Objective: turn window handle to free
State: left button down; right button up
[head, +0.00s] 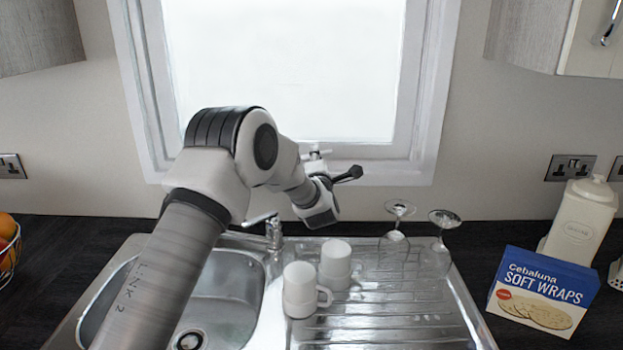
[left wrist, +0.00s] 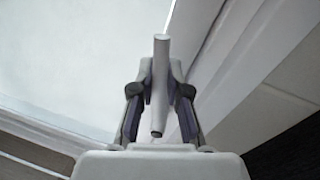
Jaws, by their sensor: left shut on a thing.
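The white window handle (left wrist: 159,85) stands between the two fingers of my left gripper (left wrist: 160,95) in the left wrist view, and the fingers are shut on it. In the head view a small white part of the handle (head: 316,154) shows at the bottom of the window frame (head: 428,100), just behind my left gripper (head: 335,172). My wrist hides much of the handle there. The bright window pane (head: 290,60) fills the frame. My right gripper is not in view.
Below are a steel sink (head: 225,305) with a tap (head: 273,232), two white mugs (head: 299,290) (head: 335,262) and two upturned glasses (head: 397,210) (head: 444,220) on the drainer. A blue wraps box (head: 543,290) and a cream canister (head: 580,220) stand at right.

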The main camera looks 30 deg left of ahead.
pick_arm(q)
jog(key=r+n+b, duration=0.1)
jog(key=n+b, duration=0.1)
jog(key=a+r+n+b, duration=0.1)
jog(key=n+b, duration=0.1)
jog(key=b, duration=0.1)
jog(key=s+r+n+g+b, duration=0.1)
jog(key=n+b, duration=0.1)
jog(key=b, duration=0.1)
jog(key=shift+a+y, duration=0.35)
jog(key=shift+y, duration=0.05)
jog(key=a+n+b, duration=0.1)
jog(key=n+b, duration=0.1)
jog(key=s+r+n+g+b, duration=0.1)
jog(key=n+b, duration=0.1)
jog(key=a+r+n+b, duration=0.1)
jog(key=n+b, duration=0.1)
jog(key=b, duration=0.1)
jog(key=shift+s+a+r, duration=0.2)
jog(key=shift+s+a, duration=0.1)
jog(key=shift+a, duration=0.05)
jog(key=shift+s+a+r+n+g+b, duration=0.15)
jog(key=shift+s+a+n+g+b, duration=0.2)
jog(key=shift+n+b, duration=0.3)
jog(key=shift+s+a+r+n+g+b, duration=0.15)
jog(key=shift+a+n+b, duration=0.3)
jog(key=shift+n, duration=0.45)
jog(key=shift+s+a+r+n+g+b, duration=0.2)
jog(key=shift+a+n+b, duration=0.25)
jog(key=shift+n, duration=0.3)
